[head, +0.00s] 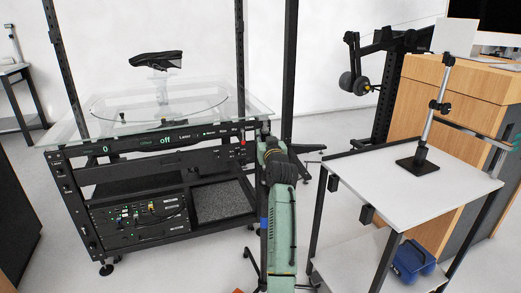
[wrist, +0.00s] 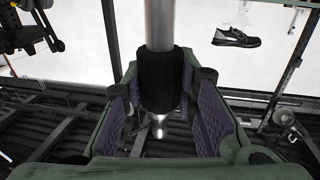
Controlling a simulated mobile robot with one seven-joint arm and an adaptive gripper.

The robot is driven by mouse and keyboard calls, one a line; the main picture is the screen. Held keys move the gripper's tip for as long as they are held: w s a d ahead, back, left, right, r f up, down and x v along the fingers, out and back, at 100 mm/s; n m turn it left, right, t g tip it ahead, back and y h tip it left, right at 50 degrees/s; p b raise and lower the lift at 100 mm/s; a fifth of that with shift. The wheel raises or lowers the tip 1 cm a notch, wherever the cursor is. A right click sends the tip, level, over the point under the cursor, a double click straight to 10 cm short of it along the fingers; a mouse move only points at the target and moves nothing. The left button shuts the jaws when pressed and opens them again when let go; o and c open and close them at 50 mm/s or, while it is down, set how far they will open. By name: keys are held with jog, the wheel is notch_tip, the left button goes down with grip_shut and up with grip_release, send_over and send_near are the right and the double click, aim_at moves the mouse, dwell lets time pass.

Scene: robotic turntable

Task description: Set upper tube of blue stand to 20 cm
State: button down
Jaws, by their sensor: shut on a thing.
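In the wrist view a silver upper tube (wrist: 159,24) rises from a black collar (wrist: 160,90). My gripper (wrist: 162,85) has its purple-padded fingers on both sides of this collar and is shut on it. A short, shiny metal part (wrist: 158,128) shows below the collar. In the head view my green arm hides most of a dark stand; a blue band (head: 263,222) on it shows just left of the arm. My fingertips and the grip are hidden there. No height scale can be read.
A glass-topped turntable rig (head: 75,135) with a dark shoe (head: 155,59) stands at left. A white side table (head: 365,175) carries a smaller stand (head: 418,163) at right. A blue container (head: 412,262) sits on its lower shelf. A tall black post (head: 290,60) rises behind my arm.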

notch_tip(320, 180, up, 11)
jog(key=p, duration=0.3)
jog(key=shift+r, duration=0.1)
jog(key=c, duration=1.6)
grip_release()
jog(key=o, duration=0.4)
jog(key=shift+f, duration=0.25)
jog(key=shift+c, duration=0.2)
jog(key=shift+s, duration=0.2)
jog(key=s+d, duration=0.1)
jog(key=s, duration=1)
jog(key=shift+s+d, duration=0.3)
jog(key=shift+d, duration=0.05)
